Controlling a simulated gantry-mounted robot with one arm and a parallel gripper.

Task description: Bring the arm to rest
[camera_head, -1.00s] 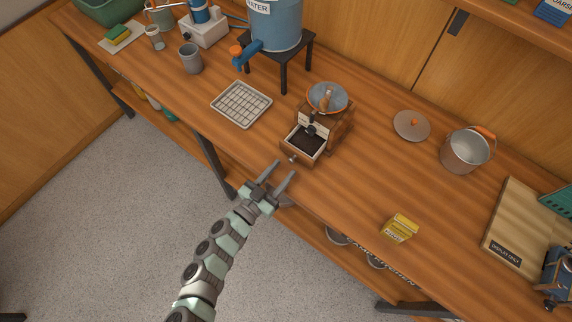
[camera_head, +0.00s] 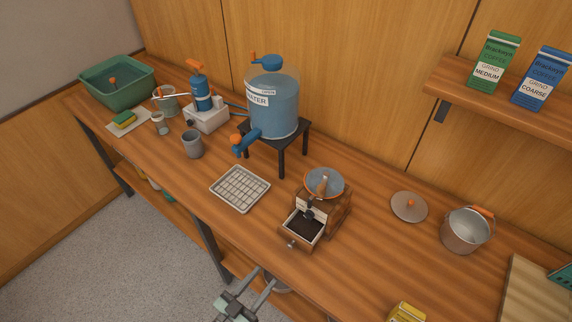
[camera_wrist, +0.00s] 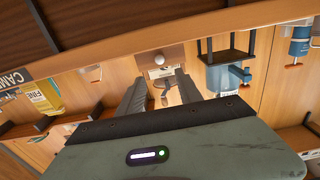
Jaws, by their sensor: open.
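My gripper (camera_head: 266,277) is at the bottom of the head view, in front of the bench's front edge. It is below and a little left of the grinder's drawer knob. Its fingers are spread, and nothing shows between them in the wrist view (camera_wrist: 162,88). Most of my arm is out of the head view. The wooden coffee grinder (camera_head: 338,213) stands on the bench. Its drawer (camera_head: 290,241) is pulled out and holds dark grounds.
The wooden bench (camera_head: 370,265) holds a wire-grid tray (camera_head: 240,188), a water tank (camera_head: 273,105) on a black stand, a grey cup (camera_head: 192,145), a pot (camera_head: 462,232), a lid (camera_head: 409,206) and a yellow box (camera_head: 407,312). Open floor (camera_head: 120,260) lies in front.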

